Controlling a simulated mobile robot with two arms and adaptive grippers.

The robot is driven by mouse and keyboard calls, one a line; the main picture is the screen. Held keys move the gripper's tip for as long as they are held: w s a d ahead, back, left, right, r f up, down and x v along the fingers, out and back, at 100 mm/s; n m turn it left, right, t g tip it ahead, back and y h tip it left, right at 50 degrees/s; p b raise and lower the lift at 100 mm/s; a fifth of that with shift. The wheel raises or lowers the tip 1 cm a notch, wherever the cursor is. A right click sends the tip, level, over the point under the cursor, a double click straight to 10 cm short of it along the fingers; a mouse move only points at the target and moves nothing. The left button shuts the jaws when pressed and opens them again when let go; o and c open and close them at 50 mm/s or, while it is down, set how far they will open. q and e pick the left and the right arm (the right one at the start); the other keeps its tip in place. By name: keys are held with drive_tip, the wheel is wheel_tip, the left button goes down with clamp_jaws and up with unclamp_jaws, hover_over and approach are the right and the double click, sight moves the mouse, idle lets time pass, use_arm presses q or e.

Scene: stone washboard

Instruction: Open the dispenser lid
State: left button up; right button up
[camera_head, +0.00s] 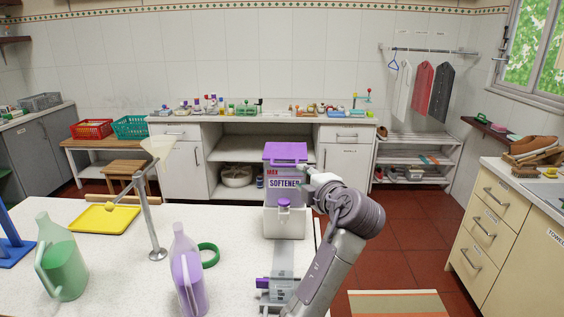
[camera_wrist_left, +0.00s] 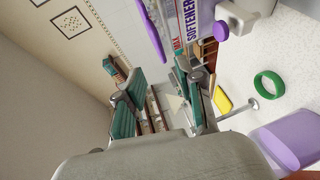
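The softener dispenser (camera_head: 285,222) is a white box with a purple knob and a "SOFTENER" label, at the right end of the white table. Its purple lid (camera_head: 285,152) is at the top; in the left wrist view the lid (camera_wrist_left: 152,35) shows nearly edge-on, with a gap below it. It looks raised, but its exact angle is unclear. My left gripper (camera_head: 309,174) is at the dispenser's upper right side, partly hidden by my arm. In the left wrist view its fingers (camera_wrist_left: 165,100) are spread, with nothing between the pads. My right gripper is not in view.
A purple bottle (camera_head: 187,272), a green bottle (camera_head: 62,262), a green ring (camera_head: 209,255), a metal stand (camera_head: 150,215) and a yellow tray (camera_head: 105,218) are on the table. A grey and purple piece (camera_head: 277,287) lies before the dispenser.

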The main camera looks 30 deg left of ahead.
sight(287, 166)
use_arm(q)
drive_tip(key=p+x, duration=0.4)
drive_tip(key=x, duration=0.7)
drive_tip(key=shift+s+r, duration=0.1)
drive_tip(key=shift+r, duration=0.05)
drive_tip(key=shift+w+a+p, duration=0.2)
drive_tip(key=shift+a+p, duration=0.05)
drive_tip(key=shift+p, duration=0.1)
drive_tip(key=shift+w+a+f, duration=0.2)
drive_tip(key=shift+a+f, duration=0.05)
drive_tip(key=shift+a, duration=0.05)
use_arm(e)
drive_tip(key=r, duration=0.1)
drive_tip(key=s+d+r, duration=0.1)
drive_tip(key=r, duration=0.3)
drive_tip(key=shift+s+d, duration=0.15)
use_arm(q)
drive_tip(key=shift+c, duration=0.2)
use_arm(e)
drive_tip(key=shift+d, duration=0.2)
use_arm(q)
clamp_jaws()
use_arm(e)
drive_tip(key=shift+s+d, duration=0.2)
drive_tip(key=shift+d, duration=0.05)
